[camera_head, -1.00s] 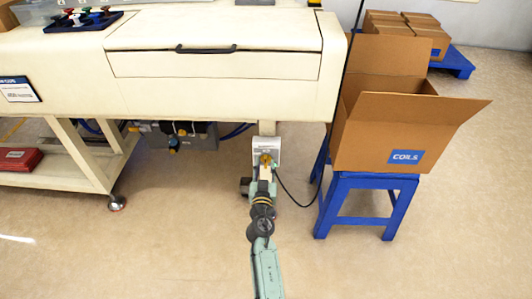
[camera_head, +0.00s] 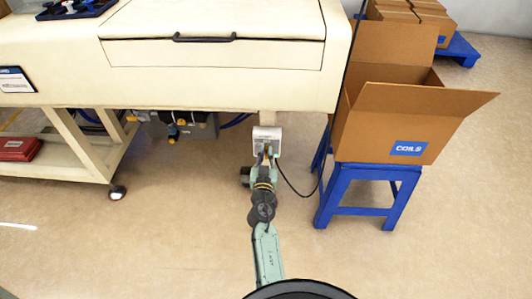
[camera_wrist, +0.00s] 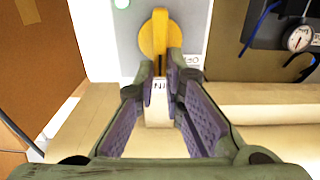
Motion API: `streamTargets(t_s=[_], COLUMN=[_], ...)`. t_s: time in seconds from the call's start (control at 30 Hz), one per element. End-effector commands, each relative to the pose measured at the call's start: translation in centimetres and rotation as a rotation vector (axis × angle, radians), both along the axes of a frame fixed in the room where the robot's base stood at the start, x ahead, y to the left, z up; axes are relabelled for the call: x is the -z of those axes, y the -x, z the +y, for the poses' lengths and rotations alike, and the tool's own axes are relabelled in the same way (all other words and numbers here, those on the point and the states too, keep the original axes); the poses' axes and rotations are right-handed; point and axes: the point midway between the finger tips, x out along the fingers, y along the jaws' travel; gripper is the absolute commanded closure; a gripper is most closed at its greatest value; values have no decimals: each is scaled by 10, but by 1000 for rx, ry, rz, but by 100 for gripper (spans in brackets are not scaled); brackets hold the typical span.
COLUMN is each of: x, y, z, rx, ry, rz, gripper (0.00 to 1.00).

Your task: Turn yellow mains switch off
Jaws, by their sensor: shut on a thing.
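The yellow mains switch (camera_wrist: 160,35) has a round base and a long bar, on a pale grey switch box (camera_wrist: 190,32) in the wrist view. The bar stands upright in that picture. My gripper (camera_wrist: 162,75) is shut on the lower end of the bar, one purple-padded finger on each side. In the head view, the switch box (camera_head: 267,133) hangs under the right part of the cream machine, and my gripper (camera_head: 265,158) is at its lower front. There the yellow switch is mostly hidden by my gripper.
A cardboard box (camera_head: 420,110) sits on a blue stool (camera_head: 375,172) right of the switch box. A black cable (camera_head: 296,190) runs between box and stool. The cream machine (camera_head: 200,90) overhangs above. A pressure gauge (camera_wrist: 298,38) shows at the wrist view's upper right. Floor in front is clear.

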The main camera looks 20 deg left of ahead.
Motion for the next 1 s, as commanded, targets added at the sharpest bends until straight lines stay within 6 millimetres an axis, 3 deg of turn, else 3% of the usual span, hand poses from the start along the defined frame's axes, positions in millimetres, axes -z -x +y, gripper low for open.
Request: streamTargets(t_s=[0.6, 1.0], x=[0, 2], y=[0, 1], z=[1, 6], rx=[1, 3], ry=[27, 276], rz=[-9, -81], gripper=[100, 100])
